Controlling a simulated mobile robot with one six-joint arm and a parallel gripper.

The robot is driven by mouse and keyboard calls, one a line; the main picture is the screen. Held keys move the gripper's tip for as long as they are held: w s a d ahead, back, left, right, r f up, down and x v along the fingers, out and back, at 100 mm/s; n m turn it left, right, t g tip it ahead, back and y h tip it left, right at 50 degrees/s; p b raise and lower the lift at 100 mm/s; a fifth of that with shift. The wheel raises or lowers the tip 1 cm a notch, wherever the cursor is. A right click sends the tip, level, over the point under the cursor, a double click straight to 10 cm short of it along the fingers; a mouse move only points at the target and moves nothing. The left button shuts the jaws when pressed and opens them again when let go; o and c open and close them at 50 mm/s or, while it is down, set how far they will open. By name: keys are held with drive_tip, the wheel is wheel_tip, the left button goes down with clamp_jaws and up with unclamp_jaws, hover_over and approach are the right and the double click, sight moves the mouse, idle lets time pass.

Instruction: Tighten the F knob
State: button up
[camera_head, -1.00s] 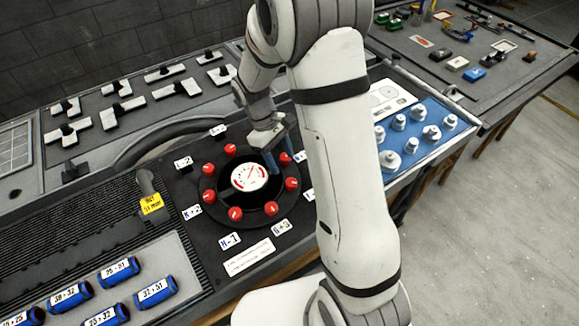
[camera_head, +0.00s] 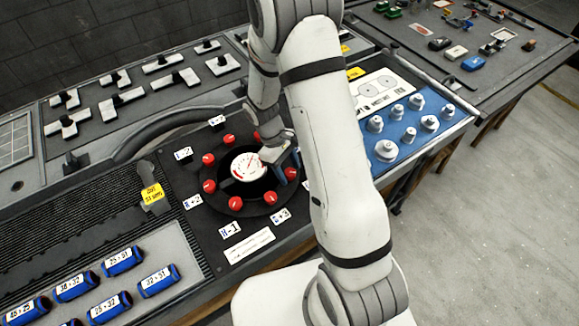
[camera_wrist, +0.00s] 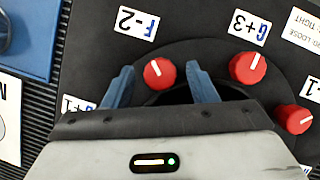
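The F knob (camera_wrist: 158,73) is a red round knob with a white pointer line. In the wrist view it sits below the label F-2 (camera_wrist: 137,22), its line tilted slightly left of upright. My gripper (camera_wrist: 162,78) has its two blue fingers apart, one on each side of the F knob, with gaps visible. Whether the fingertips reach down beside it is unclear. In the head view my gripper (camera_head: 284,168) is at the right side of the knob ring, and largely hides the F knob there.
The G+3 knob (camera_wrist: 248,67) is close right of the right finger. Another red knob (camera_wrist: 294,118) is further right. A white dial (camera_head: 248,166) sits inside the ring. A blue panel (camera_head: 410,150) with several grey knobs lies to the right.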

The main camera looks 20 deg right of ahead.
drive_tip(key=shift+d, duration=0.1)
drive_tip(key=c, duration=0.9)
drive_tip(key=shift+m, duration=0.3)
drive_tip(key=m+y+b, duration=0.1)
drive_tip(key=m, duration=0.2)
drive_tip(key=shift+w+g+b, duration=0.15)
drive_tip(key=shift+g+b, duration=0.15)
drive_tip(key=shift+g, duration=0.1)
drive_tip(key=m+y, duration=0.1)
drive_tip(key=m, duration=0.1)
drive_tip(key=m+y+b, duration=0.1)
drive_tip(key=m, duration=0.2)
drive_tip(key=shift+d, duration=0.2)
drive_tip(key=m+b, duration=0.1)
drive_tip(key=m, duration=0.1)
drive_tip(key=m+y, duration=0.1)
drive_tip(key=m, duration=0.1)
drive_tip(key=shift+d+m+y+b, duration=0.1)
drive_tip(key=shift+m+y+b, duration=0.2)
drive_tip(key=shift+b, duration=0.05)
drive_tip(key=m, duration=0.2)
drive_tip(key=m+t+y+b, duration=0.1)
drive_tip(key=m, duration=0.1)
drive_tip(key=shift+d+r+m+y, duration=0.1)
drive_tip(key=shift+m+y, duration=0.2)
drive_tip(key=shift+m, duration=0.1)
